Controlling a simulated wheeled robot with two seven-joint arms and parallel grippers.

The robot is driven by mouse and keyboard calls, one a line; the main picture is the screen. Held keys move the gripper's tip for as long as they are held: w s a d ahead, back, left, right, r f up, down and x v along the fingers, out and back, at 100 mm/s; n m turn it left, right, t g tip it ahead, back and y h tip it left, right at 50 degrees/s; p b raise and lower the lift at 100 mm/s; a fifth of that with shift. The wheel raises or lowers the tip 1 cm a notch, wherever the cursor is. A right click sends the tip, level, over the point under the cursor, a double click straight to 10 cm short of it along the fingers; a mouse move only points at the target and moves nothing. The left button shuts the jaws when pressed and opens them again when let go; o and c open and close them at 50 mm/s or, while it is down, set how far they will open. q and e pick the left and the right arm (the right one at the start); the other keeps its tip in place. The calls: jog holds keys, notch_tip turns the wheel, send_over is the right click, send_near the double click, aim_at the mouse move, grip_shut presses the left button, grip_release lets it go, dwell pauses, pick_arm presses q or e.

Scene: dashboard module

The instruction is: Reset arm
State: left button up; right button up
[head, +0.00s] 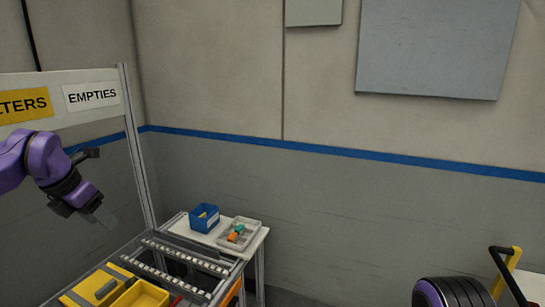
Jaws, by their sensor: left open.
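My left gripper (92,212) shows at the left of the head view, at the end of a purple arm that comes in from the left edge. It is open and I see nothing between its fingers. It hangs in the air in front of the sign frame, above and left of the roller rack. My right gripper is not in the view.
Yellow bins (138,296) stand at the bottom left beside a roller rack (180,262). A blue bin (204,218) and a grey tray (240,233) with small coloured parts stand on a white table. A yellow-handled cart (512,262) and a dark wheel-like object (452,292) are at the lower right.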

pick_arm(q)
notch_tip(320, 180, down, 16)
jog(key=w+m+t+y+b, duration=0.15)
jog(key=m+y+b, duration=0.25)
jog(key=y, duration=0.4)
jog(key=s+d+f+m+t+b, duration=0.1)
jog(key=s+d+f+m+b, duration=0.15)
jog(key=f, duration=0.55)
jog(key=s+d+f+m+b, duration=0.2)
jog(key=f+m, duration=0.2)
jog(key=f, duration=0.4)
jog(key=s+d+f+m+t+b, duration=0.15)
jog(key=f+m, duration=0.25)
jog(key=f, duration=0.4)
jog(key=s+d+f+m+g+h+b, duration=0.1)
jog(key=s+f+m+b, duration=0.4)
jog(key=s+f, duration=0.9)
jog(key=s+d+f+m+g+h+b, duration=0.1)
jog(key=s+f+m+g+b, duration=0.3)
jog(key=s+f, duration=1)
jog(key=s+m+h+b, duration=0.1)
jog(key=s+b, duration=0.1)
jog(key=b, duration=0.1)
jog(key=shift+s+d+f+m, duration=0.2)
jog(key=shift+d+f+m, duration=0.1)
jog(key=shift+d+m, duration=0.1)
